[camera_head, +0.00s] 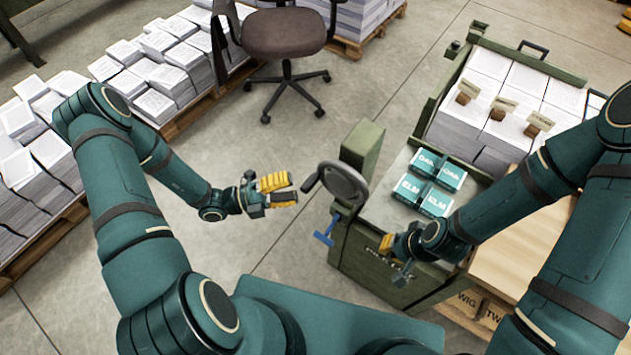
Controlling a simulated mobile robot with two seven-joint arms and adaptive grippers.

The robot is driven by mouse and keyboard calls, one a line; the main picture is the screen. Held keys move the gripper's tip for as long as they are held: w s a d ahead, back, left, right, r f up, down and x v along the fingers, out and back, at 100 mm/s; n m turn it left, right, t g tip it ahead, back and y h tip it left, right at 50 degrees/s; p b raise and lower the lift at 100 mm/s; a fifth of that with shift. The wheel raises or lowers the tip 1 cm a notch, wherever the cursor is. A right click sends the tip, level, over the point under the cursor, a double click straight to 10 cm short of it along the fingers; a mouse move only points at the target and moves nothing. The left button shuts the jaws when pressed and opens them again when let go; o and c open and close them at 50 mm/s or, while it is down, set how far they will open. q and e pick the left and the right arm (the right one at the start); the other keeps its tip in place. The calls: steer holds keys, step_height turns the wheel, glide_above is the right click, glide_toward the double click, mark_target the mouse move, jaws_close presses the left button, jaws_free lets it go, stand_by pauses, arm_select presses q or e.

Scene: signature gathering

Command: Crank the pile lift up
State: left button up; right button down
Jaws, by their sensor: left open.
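The pile lift (375,257) is a green box-shaped unit in front of me, right of centre. Its crank is a dark round handwheel (343,184) on the left side, beside a green post (362,146). A blue T-shaped handle (326,232) sticks out below the wheel. My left gripper (281,190), with yellow fingers, is open and empty just left of the handwheel, apart from it. My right gripper (392,258) is over the lift's front edge; its fingers are partly hidden and I cannot tell its opening.
Teal packets marked OAK and ELM (436,200) lie on the lift's grey top. A green rack (484,68) with paper stacks stands behind. Paper piles on pallets (172,75) line the left; an office chair (284,32) stands at the back. Floor left of the lift is clear.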

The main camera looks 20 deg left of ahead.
mark_target(315, 182)
arm_select(q)
steer(key=x, duration=0.6)
steer(key=shift+w+d, duration=0.1)
steer(key=shift+d, duration=0.25)
jaws_close()
